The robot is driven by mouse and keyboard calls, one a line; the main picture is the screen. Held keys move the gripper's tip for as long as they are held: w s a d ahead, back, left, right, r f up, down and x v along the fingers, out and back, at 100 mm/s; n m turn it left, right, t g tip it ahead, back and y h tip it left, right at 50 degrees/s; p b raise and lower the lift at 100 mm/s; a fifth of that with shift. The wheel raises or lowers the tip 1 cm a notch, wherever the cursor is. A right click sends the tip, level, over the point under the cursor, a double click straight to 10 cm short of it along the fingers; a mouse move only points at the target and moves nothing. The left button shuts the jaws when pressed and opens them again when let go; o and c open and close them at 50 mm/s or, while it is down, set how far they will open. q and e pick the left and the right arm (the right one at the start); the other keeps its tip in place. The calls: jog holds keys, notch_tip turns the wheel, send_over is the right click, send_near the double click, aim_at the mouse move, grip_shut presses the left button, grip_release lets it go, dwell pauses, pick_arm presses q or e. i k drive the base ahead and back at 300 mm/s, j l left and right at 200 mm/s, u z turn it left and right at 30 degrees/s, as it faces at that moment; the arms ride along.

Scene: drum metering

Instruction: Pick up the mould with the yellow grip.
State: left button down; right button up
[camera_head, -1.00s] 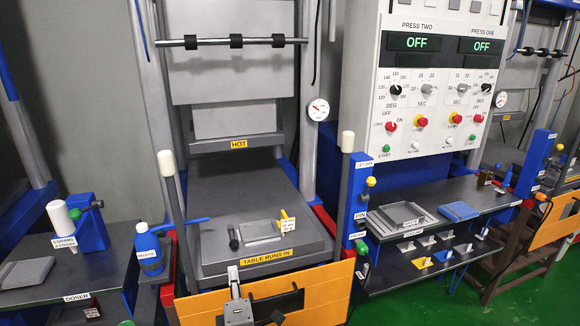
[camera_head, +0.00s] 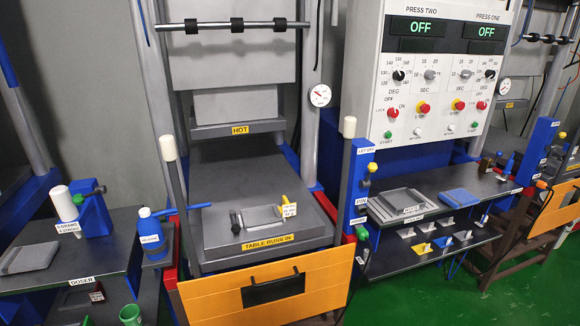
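A flat grey mould (camera_head: 262,216) lies on the dark table (camera_head: 220,236) of the middle press, on the part labelled TABLE RUNS IN. A yellow grip (camera_head: 284,201) stands up at its right side, with a small white printed tag (camera_head: 289,210) by it. A short dark handle-like piece (camera_head: 236,222) is at its left side. Nothing touches the mould from above. Neither of my grippers is in view.
An orange guard (camera_head: 325,290) with a black handle stands before the press table. An upright lever with a white knob (camera_head: 168,148) is at left. Right, a shelf holds a grey tray (camera_head: 375,209) and a blue block (camera_head: 460,197). A green cup (camera_head: 131,314) shows at lower left.

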aim_at(259, 216)
jog(key=i+l+u, duration=0.15)
jog(key=l, duration=0.2)
jog(key=i+l+u, duration=0.1)
jog(key=l, duration=0.2)
jog(key=i+l+u, duration=0.15)
jog(key=l, duration=0.25)
jog(key=i+l+u, duration=0.1)
jog(key=l, duration=0.25)
jog(key=i, duration=0.05)
